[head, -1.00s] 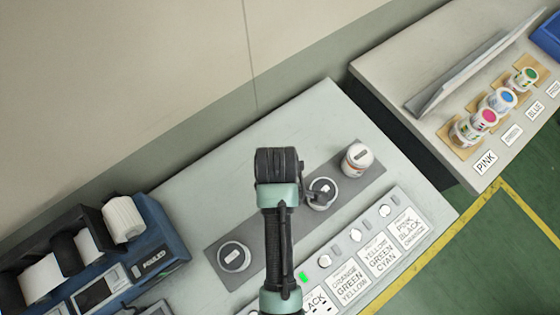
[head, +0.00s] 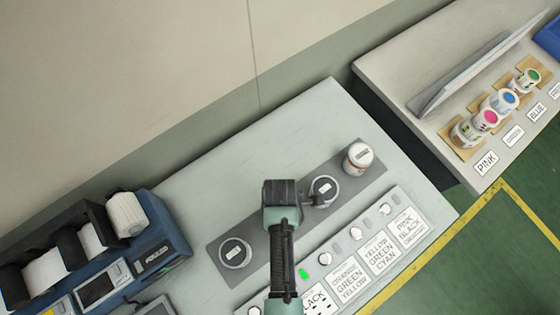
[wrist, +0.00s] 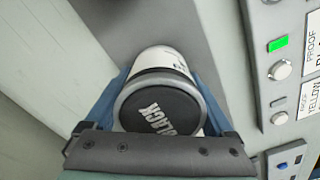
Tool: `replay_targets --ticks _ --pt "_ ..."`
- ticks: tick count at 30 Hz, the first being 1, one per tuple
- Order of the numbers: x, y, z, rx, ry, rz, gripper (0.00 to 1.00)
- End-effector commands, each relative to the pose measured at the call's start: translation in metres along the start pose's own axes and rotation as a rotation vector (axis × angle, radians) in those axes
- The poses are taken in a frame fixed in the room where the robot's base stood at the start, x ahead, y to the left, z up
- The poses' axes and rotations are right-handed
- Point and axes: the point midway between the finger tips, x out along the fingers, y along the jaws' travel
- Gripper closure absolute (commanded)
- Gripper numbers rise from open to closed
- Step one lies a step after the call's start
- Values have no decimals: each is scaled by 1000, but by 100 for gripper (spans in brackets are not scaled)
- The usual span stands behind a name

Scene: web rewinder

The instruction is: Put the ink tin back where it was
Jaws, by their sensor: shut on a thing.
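In the wrist view my gripper (wrist: 160,78) is shut on a white ink tin (wrist: 158,112) with a dark lid that reads BLACK. The fingers lie on either side of the tin. In the head view my wrist and arm hide the held tin. Beneath the arm runs a dark grey strip (head: 285,224) on the pale bench. I cannot tell whether the tin touches the strip or hangs just above it.
A labelled control panel (head: 350,262) has a green light. Pink (head: 486,119), blue and green tins stand on the right bench.

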Motion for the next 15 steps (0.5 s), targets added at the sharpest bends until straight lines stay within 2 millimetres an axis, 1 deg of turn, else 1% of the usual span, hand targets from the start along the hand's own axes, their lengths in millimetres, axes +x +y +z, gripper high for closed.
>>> replay_targets --ticks 1,4,15 --pt "6 1 0 0 0 1 100" --pt "14 1 0 0 0 2 100" --pt "18 2 0 0 0 4 100"
